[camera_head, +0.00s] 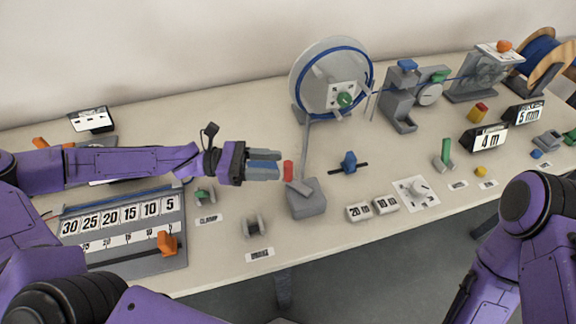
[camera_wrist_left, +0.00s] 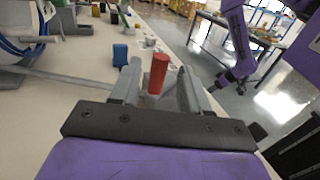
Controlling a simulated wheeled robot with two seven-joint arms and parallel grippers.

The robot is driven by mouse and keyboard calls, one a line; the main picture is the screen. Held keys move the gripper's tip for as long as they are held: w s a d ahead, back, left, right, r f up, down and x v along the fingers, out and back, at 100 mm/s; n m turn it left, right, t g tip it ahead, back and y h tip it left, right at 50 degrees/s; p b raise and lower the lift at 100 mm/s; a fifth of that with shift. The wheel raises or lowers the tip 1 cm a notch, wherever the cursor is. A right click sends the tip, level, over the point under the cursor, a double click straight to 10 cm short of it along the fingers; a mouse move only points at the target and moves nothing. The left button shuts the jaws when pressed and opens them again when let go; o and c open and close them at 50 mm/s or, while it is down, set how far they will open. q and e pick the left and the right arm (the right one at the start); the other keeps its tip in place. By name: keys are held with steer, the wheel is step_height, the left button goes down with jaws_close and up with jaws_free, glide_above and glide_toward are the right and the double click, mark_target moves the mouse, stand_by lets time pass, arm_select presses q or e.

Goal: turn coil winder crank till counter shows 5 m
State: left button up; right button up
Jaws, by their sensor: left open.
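The coil winder has an upright grey disc (camera_head: 318,82) with blue cable around it and a green knob (camera_head: 344,99) at its centre. A rod leads forward from it to a grey block (camera_head: 306,199) with a crank arm. The crank's red handle (camera_head: 288,170) stands upright at my left gripper (camera_head: 281,165). In the left wrist view, the red handle (camera_wrist_left: 158,73) stands between the open fingers (camera_wrist_left: 160,87); I cannot tell whether they touch it. A black-framed counter (camera_head: 489,138) reads 4 m.
A second display (camera_head: 529,113) reads 5 mm. A blue-topped grey stand (camera_head: 400,105) and a cable reel (camera_head: 540,55) stand behind. A numbered board (camera_head: 125,228) lies at left. Tags reading 20 m (camera_head: 359,212) and 10 m lie near the front edge, right of the crank block.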

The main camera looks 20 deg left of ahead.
mark_target(289, 166)
arm_select(q)
steer(key=x, duration=0.4)
steer(key=shift+d, duration=0.3)
jaws_close()
steer(key=shift+w+g, duration=0.1)
steer(key=shift+g, duration=0.2)
steer(key=shift+w+d+m+g+y+b, duration=0.1)
steer(key=shift+w+d+m+g+b, duration=0.4)
steer(key=shift+m+g, duration=0.95)
steer(key=shift+w+d+m+g+y+b, duration=0.25)
steer(key=shift+m+g+b, duration=0.6)
steer(key=shift+g, duration=1.1)
steer(key=shift+w+d+m+g+h+b, duration=0.15)
steer(key=shift+w+m+g+b, duration=0.4)
steer(key=shift+m+g, duration=0.9)
steer(key=shift+s+g, duration=0.15)
steer(key=shift+g, duration=0.3)
